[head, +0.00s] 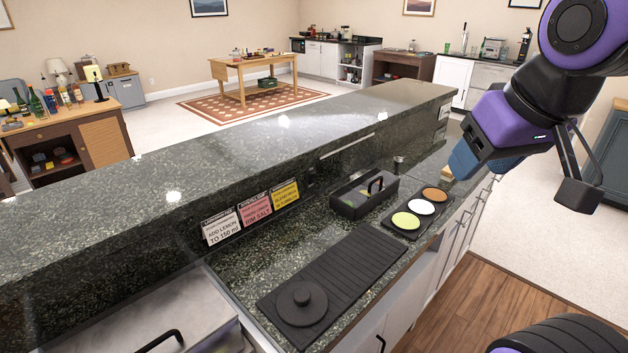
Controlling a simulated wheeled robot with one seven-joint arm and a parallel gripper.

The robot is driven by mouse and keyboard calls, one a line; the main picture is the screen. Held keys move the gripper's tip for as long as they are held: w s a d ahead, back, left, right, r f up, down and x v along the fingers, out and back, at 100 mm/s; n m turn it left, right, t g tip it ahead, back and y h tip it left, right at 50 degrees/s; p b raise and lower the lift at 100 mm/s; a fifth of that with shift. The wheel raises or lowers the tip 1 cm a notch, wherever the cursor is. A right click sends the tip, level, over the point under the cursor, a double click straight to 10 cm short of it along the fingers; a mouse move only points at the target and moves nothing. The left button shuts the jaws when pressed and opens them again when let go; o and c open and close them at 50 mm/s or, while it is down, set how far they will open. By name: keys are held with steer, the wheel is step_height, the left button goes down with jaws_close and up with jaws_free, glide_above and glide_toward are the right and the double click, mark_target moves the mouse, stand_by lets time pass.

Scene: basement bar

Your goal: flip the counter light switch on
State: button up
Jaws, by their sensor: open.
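I cannot clearly make out a counter light switch. A small pale plate (444,111) is on the riser face near the far end of the raised bar; it is too small to tell what it is. A small dark fitting (312,173) is on the riser right of the signs, also unclear. A pale strip (347,145), possibly the counter light, runs under the bar ledge. My gripper (525,168) is open, over the right edge of the counter's far end, at the end of my purple arm. It is partly hidden, and I see nothing held.
The lower counter holds a ribbed black mat (355,265) with a round lid (301,302), a black caddy (348,207) and a tray of coloured discs (396,234). Three signs stand along the riser, including a pink one (255,209).

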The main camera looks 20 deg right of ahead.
steer(key=shift+w, duration=0.15)
steer(key=c, duration=0.7)
steer(key=shift+w, duration=0.35)
jaws_close()
steer(key=w+a+f+m, duration=0.1)
steer(key=w+f, duration=0.3)
steer(key=w, duration=0.6)
steer(key=w+a+f+m, duration=0.1)
steer(key=w+f+m, duration=0.15)
steer(key=w, duration=0.75)
steer(key=w+d+f+m+t+y, duration=0.1)
steer(key=w+f+m, duration=0.3)
steer(key=w+f, duration=0.6)
steer(key=w+d+f+m+t+y, duration=0.1)
steer(key=w+f+m+y, duration=0.3)
steer(key=w+f, duration=0.6)
steer(key=shift+w+d+f+t, duration=0.3)
steer(key=shift+w+t, duration=0.6)
steer(key=shift+w, duration=0.9)
steer(key=shift+m, duration=0.25)
